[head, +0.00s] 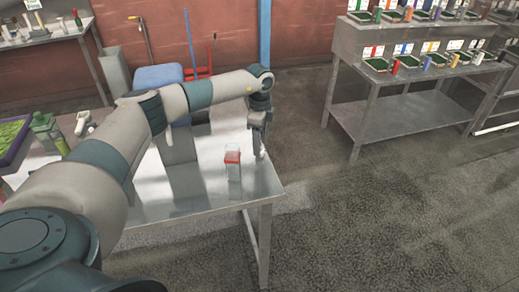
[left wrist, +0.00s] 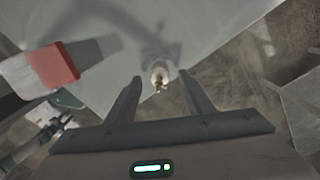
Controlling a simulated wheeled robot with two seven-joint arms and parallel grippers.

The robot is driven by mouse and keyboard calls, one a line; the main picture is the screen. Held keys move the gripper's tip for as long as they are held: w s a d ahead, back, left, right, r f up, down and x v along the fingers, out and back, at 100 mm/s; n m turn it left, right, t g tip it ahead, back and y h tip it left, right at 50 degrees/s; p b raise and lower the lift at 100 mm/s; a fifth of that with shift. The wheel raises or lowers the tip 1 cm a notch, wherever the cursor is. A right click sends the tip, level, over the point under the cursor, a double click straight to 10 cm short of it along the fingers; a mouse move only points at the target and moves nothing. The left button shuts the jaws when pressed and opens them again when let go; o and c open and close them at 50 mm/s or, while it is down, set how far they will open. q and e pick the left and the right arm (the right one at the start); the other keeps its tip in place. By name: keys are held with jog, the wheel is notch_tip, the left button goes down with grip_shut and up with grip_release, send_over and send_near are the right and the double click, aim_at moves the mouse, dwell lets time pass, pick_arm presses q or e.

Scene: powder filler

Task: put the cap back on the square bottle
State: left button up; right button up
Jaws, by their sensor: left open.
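The square bottle (head: 233,171) stands upright on the metal table near its right end. My left gripper (head: 260,152) points down just right of the bottle, near the table edge. Its two fingers are apart in the left wrist view (left wrist: 160,77). A small pale object with a brassy part (left wrist: 158,76) shows between the fingertips; I cannot tell whether it is the cap or whether the fingers touch it. My right gripper is not in view.
The metal table (head: 215,200) has bare room in front of the bottle. A green bottle (head: 45,132) and a purple tray (head: 12,140) are at the far left. A blue-lidded bin (head: 158,77) stands behind. A shelf (head: 410,98) with several containers is at the right.

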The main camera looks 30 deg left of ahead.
pick_arm(q)
jog(key=shift+f, duration=1)
jog(key=c, duration=1.1)
